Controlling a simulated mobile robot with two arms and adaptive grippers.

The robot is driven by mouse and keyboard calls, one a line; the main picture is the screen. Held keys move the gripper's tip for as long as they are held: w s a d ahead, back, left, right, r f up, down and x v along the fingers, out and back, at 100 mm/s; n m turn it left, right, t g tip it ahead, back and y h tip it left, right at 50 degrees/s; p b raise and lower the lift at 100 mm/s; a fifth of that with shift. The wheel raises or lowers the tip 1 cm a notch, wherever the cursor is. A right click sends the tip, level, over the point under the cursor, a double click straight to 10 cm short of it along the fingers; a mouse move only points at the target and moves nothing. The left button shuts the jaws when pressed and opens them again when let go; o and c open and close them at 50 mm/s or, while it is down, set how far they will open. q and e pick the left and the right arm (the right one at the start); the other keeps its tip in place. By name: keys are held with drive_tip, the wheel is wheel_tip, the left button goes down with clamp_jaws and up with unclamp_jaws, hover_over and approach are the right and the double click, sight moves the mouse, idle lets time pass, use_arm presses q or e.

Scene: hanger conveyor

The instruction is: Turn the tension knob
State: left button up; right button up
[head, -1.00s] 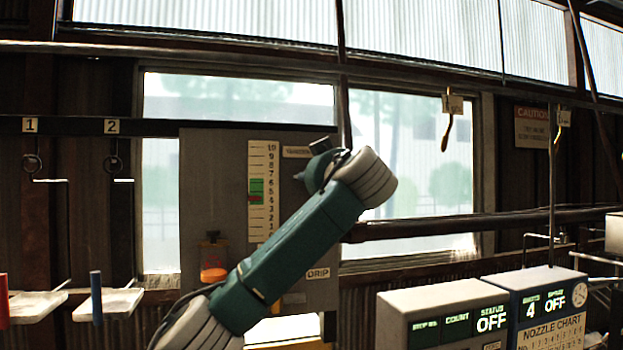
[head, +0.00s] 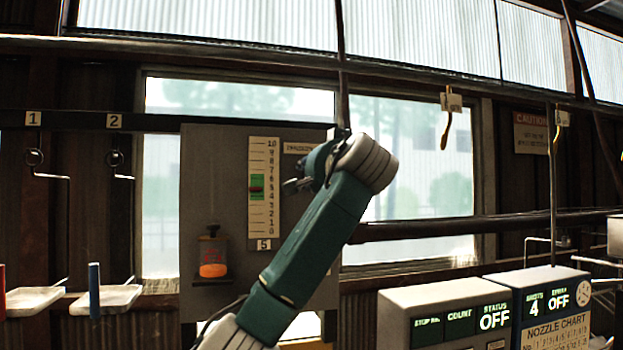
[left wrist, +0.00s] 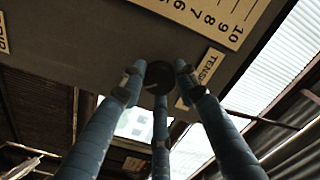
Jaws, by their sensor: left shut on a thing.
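The tension knob (left wrist: 158,78) is a dark round knob on the grey panel, beside a label that partly reads "TENSI". My left gripper (left wrist: 157,92) has its blue fingers shut around it in the left wrist view. In the head view the left gripper (head: 296,186) is at the panel (head: 215,175), right of the scale, and I cannot make out the knob there. The vertical scale (head: 257,215) runs from 0 to 10. Its red marker (head: 257,190) sits near 5, inside the green band (head: 257,180). My right gripper is not in view.
A lamp-like orange part (head: 213,262) is on the panel's lower left. Two display boxes (head: 400,310) stand at the lower right, reading OFF. Trays (head: 108,301) are at the left. A dark horizontal rail (head: 430,228) runs right of my arm.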

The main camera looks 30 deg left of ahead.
use_arm(q)
drive_tip(key=shift+d+r+m, duration=0.1)
drive_tip(key=shift+r+m, duration=0.2)
drive_tip(key=shift+m, duration=0.5)
drive_tip(key=o, duration=0.9)
drive_tip(key=shift+o, duration=1.3)
drive_tip(key=shift+d+f, duration=0.1)
drive_tip(key=v, duration=1.2)
